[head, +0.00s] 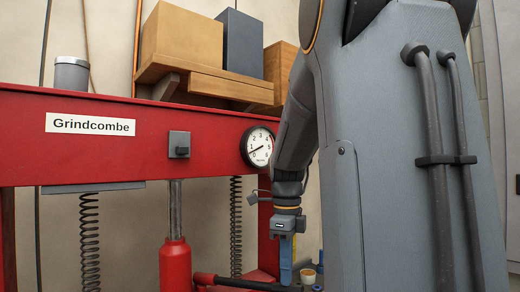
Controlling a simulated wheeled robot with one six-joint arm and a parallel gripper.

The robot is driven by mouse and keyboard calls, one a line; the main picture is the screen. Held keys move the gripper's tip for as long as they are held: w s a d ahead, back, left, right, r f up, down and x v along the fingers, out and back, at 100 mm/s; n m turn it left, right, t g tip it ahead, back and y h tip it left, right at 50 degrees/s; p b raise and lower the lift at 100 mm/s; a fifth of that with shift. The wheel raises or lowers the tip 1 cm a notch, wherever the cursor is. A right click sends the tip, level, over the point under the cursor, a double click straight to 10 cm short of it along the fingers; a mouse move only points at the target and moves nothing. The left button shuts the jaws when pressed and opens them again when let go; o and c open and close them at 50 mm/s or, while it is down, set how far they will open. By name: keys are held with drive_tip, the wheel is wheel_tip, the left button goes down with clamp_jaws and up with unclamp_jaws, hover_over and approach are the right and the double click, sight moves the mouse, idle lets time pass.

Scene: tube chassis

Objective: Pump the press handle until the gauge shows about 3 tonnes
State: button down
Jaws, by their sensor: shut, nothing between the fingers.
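The red press frame (80,112) spans the left of the head view, with a "Grindcombe" label. Its round white gauge (259,146) sits at the right of the beam. The needle slants to the lower left, near the low end of the scale; the exact figure is too small to read. The red jack (175,262) stands below the beam. The dark press handle (245,284) runs right from it, low in the view. My gripper (286,274) points down at the handle's right end, shut and empty. I cannot tell whether it touches the handle.
Two coil springs (90,243) hang below the beam. A wooden shelf (205,80) above holds boxes, and a grey can (71,74) stands on the beam. A small orange-rimmed cup (308,276) is right of my gripper. My arm hides much of the right side.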

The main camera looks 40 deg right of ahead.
drive_tip(key=shift+f+b, duration=1.65)
drive_tip(key=shift+f, duration=1.7)
idle(0.3)
wheel_tip(320, 180, up, 10)
drive_tip(key=p, duration=0.8)
drive_tip(key=shift+r, duration=0.25)
drive_tip(key=shift+r, duration=0.1)
drive_tip(key=shift+r, duration=2.4)
